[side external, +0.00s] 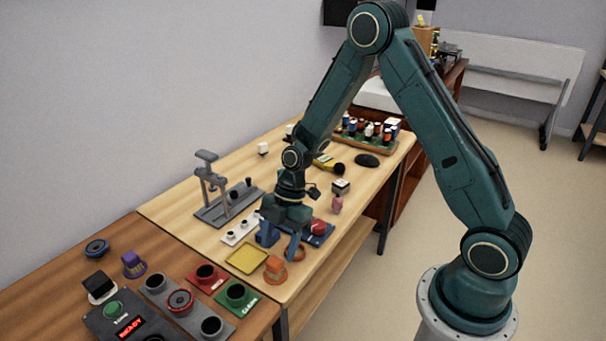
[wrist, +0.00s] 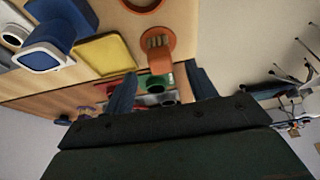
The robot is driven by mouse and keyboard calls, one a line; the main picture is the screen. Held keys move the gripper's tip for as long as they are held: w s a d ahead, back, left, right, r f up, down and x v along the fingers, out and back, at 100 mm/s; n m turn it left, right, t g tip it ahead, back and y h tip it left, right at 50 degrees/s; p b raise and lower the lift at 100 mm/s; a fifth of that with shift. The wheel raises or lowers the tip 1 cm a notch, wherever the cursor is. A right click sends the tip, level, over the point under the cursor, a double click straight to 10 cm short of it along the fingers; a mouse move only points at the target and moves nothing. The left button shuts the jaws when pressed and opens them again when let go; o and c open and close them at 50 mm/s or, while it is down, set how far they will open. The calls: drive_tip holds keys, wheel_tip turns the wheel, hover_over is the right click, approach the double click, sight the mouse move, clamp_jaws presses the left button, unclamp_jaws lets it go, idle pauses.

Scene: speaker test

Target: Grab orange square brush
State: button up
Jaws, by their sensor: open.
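The orange square brush (side external: 275,268) stands near the front edge of the light wooden table, right of the yellow tray (side external: 247,258). In the wrist view the brush (wrist: 158,45) shows with tan bristles, beyond my fingertips and roughly between them sideways. My gripper (side external: 284,236) hangs low over the table, behind the brush in the side view, with one blue finger close to an orange ring (side external: 299,253). In the wrist view my gripper (wrist: 160,88) is open, with nothing between the fingers. The far finger is hard to make out in the side view.
A blue object (side external: 267,233) stands beside my gripper, close to the yellow tray. A white two-cup holder (side external: 241,231) and a grey stand (side external: 212,190) are farther left. Red (side external: 206,277) and green (side external: 237,296) holders sit on the darker table in front.

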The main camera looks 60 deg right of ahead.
sight(275, 259)
drive_tip(key=shift+a+f, duration=0.1)
drive_tip(key=shift+f, duration=0.1)
drive_tip(key=shift+f, duration=0.1)
drive_tip(key=shift+x, duration=2.5)
drive_tip(key=c, duration=1.1)
drive_tip(key=shift+o, duration=0.2)
drive_tip(key=shift+r, duration=0.25)
wheel_tip(275, 259, up, 20)
drive_tip(key=shift+f, duration=0.2)
